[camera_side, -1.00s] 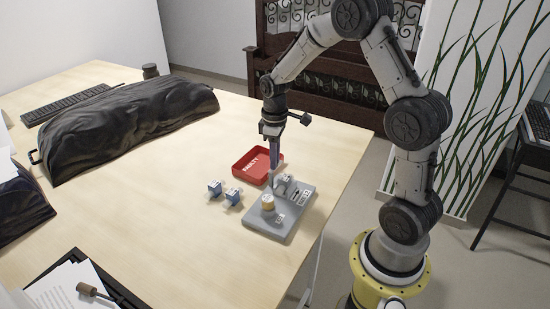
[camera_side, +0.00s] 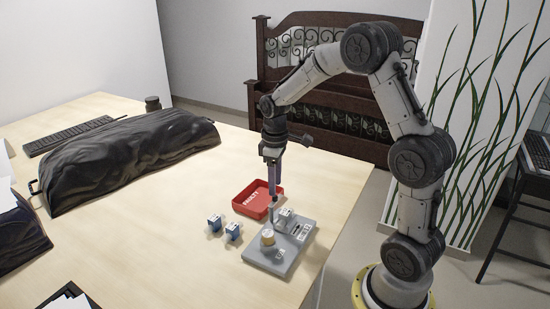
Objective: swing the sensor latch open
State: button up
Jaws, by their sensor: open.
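A grey base plate (camera_side: 284,256) lies on the table with a round tan-topped knob (camera_side: 267,237), a raised grey block (camera_side: 286,220) and small white labels on it. The sensor latch is too small to pick out with certainty; it may be among the parts by the raised block. My gripper (camera_side: 271,207) points straight down at the far left side of the plate, left of the raised block. It is open, and nothing shows held in it. I cannot tell whether its fingertips touch anything.
A red tray (camera_side: 242,206) marked FAULTY stands close behind and left of my gripper. Two small blue-and-white blocks (camera_side: 214,223) (camera_side: 233,231) stand left of the plate. A dark covered bundle (camera_side: 128,158) and a keyboard (camera_side: 70,135) lie farther left. The table between is clear.

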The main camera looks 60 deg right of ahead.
notch_tip(320, 180, up, 10)
dwell(0.3)
jog(key=s+a+r+n+t, duration=0.1)
jog(key=s+a+r+t, duration=0.2)
jog(key=s+a+r, duration=0.5)
jog(key=s+a+f+m+t, duration=0.1)
jog(key=s+a+f, duration=0.1)
jog(key=s, duration=0.4)
jog(key=s+a+f+m+t, duration=0.1)
jog(key=s+a+f+m, duration=0.1)
jog(key=s+a, duration=0.2)
jog(key=shift+s+m+t, duration=0.3)
jog(key=shift+s, duration=0.9)
